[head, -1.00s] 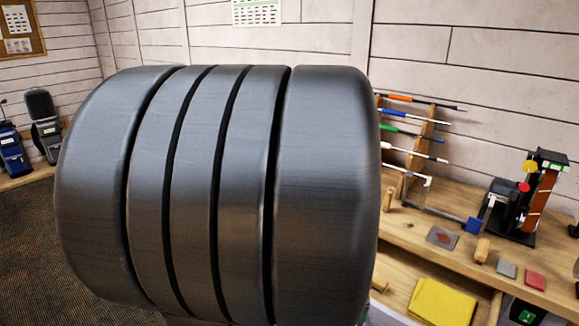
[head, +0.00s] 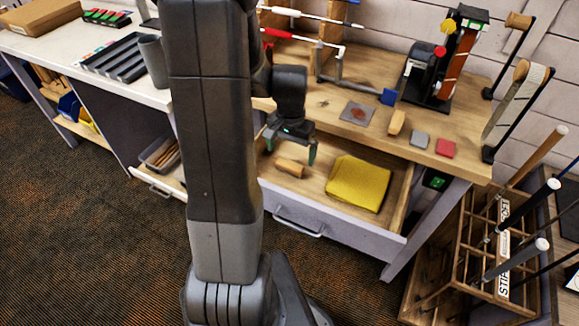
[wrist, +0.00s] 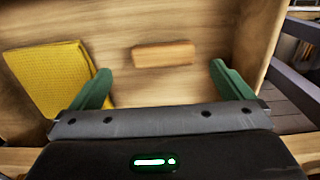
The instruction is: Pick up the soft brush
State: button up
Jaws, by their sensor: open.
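A small wooden-backed block (head: 290,167), which looks like the soft brush, lies in the open drawer (head: 352,222). It also shows in the wrist view (wrist: 164,54), lying flat with no bristles visible. My gripper (head: 290,148) is open and empty above the drawer. In the wrist view, the green fingertips (wrist: 158,76) are spread wider than the block's length. The block lies ahead of the fingers, roughly centred between them, and neither finger appears to touch it. A similar wooden piece (head: 397,122) stands on the bench top; I cannot tell whether it is also a brush.
A folded yellow cloth (head: 357,184) lies in the drawer beside the block and also shows in the wrist view (wrist: 47,77), near the left finger. The bench (head: 440,172) overhangs the drawer's back. A belt machine (head: 440,65) and a wooden club rack (head: 470,260) stand right.

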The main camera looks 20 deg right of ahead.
aim_at(289, 164)
jog(key=shift+a+f, duration=0.15)
jog(key=shift+f, duration=1.45)
jog(key=shift+a+f, duration=0.1)
jog(key=shift+f, duration=1.5)
jog(key=c, duration=1.1)
jog(key=shift+w+r, duration=0.1)
